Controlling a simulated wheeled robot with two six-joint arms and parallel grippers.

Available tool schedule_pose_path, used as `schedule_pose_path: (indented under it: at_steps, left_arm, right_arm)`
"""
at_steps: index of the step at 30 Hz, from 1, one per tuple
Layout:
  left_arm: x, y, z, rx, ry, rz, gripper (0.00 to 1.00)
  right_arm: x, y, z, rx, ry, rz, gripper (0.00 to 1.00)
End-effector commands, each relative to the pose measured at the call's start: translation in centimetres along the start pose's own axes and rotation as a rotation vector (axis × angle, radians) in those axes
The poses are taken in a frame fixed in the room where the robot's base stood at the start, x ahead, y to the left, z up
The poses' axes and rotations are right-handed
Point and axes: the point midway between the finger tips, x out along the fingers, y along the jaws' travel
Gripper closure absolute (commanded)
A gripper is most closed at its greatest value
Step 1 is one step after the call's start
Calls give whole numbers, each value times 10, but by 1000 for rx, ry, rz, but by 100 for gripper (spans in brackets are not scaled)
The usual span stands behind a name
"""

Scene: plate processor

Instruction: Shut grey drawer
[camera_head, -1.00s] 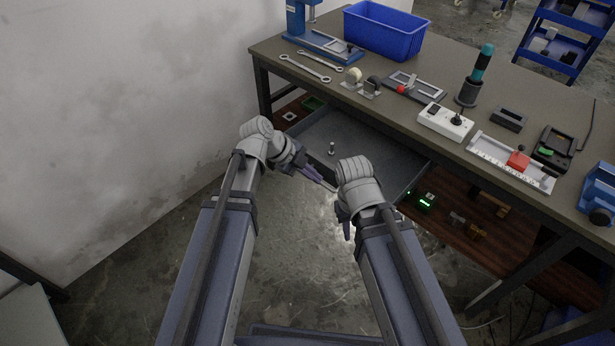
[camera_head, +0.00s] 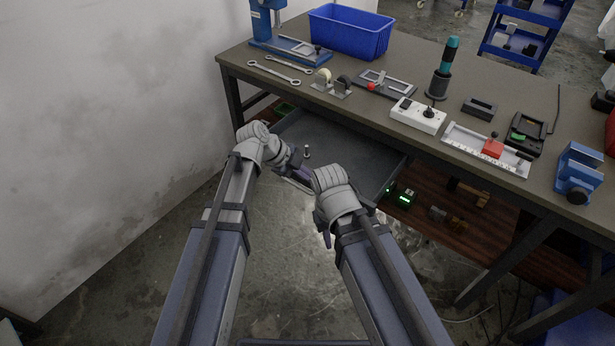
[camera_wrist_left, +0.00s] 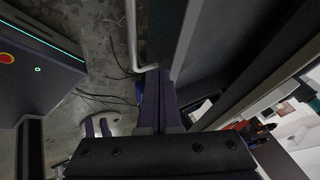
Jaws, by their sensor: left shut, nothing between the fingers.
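The grey drawer (camera_head: 350,148) is pulled out from under the workbench in the head view, with its inside showing and a small upright metal piece (camera_head: 306,153) in it. My left gripper (camera_head: 303,175) is at the drawer's front, partly hidden by its wrist. In the left wrist view the left fingers (camera_wrist_left: 160,104) are shut and empty, close to the drawer's dark front and beside its pale bar handle (camera_wrist_left: 131,35). Contact is unclear. My right gripper (camera_head: 327,239) hangs below and in front of the drawer; its opening is unclear.
The workbench (camera_head: 375,115) carries a blue bin (camera_head: 350,35), wrenches, a socket box and other tools. A brown lower shelf (camera_head: 425,200) with small parts lies right of the drawer. The floor in front is mostly clear; a wall stands at the left.

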Motion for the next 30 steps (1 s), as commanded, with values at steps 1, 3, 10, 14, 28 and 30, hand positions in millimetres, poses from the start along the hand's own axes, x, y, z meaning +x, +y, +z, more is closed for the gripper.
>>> schedule_pose_path:
  at_steps: [1, 3, 10, 14, 28, 30]
  left_arm:
    - [0, 0, 0, 0, 0, 0, 100]
    - [1, -2, 0, 0, 0, 0, 100]
    - [16, -31, 2, 1, 1, 1, 100]
    - [30, -59, 2, 2, 1, 1, 100]
    - [81, -152, 1, 0, 1, 1, 100]
    - [85, -161, 1, 0, 1, 1, 100]
  right_arm:
    - [0, 0, 0, 0, 0, 0, 76]
    - [0, 0, 0, 0, 0, 0, 76]
    - [0, 0, 0, 0, 0, 0, 76]
    - [0, 0, 0, 0, 0, 0, 76]
    - [0, 0, 0, 0, 0, 0, 76]
    - [0, 0, 0, 0, 0, 0, 76]
